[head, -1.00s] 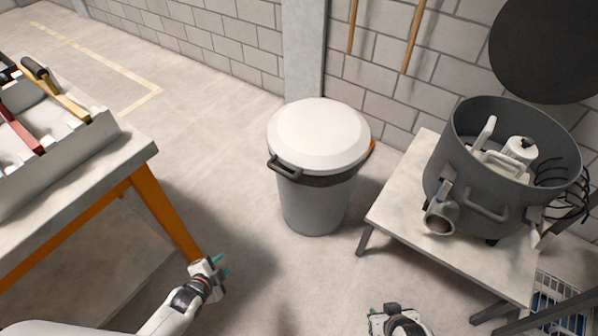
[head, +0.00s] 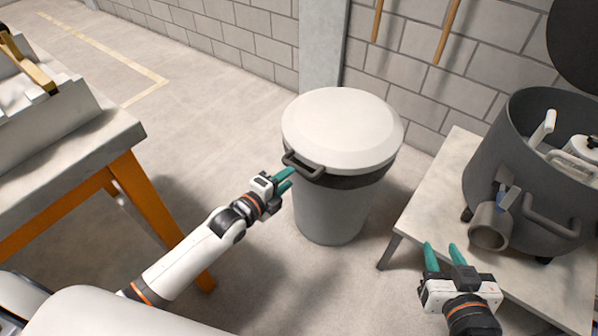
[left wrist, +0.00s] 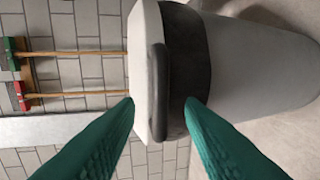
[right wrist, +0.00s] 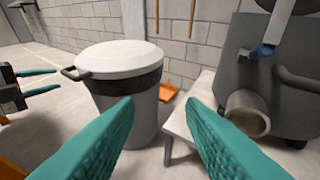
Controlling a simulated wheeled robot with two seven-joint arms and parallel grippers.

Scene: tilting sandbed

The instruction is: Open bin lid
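The grey bin (head: 328,212) stands on the floor by the wall, with its white lid (head: 342,122) lying flat on top. A dark handle (head: 303,165) sticks out at the lid's front left. My left gripper (head: 286,180) is open, its teal fingers just in front of the handle. In the left wrist view the handle (left wrist: 160,92) appears between and beyond the open fingertips, with no clear grip on it. My right gripper (head: 441,250) is open and empty, right of the bin in front of the low table. In the right wrist view the lid (right wrist: 118,58) is also closed.
A workbench (head: 90,145) with orange legs is at left. The brick wall is behind; an orange dustpan (right wrist: 167,92) lies beside the bin.

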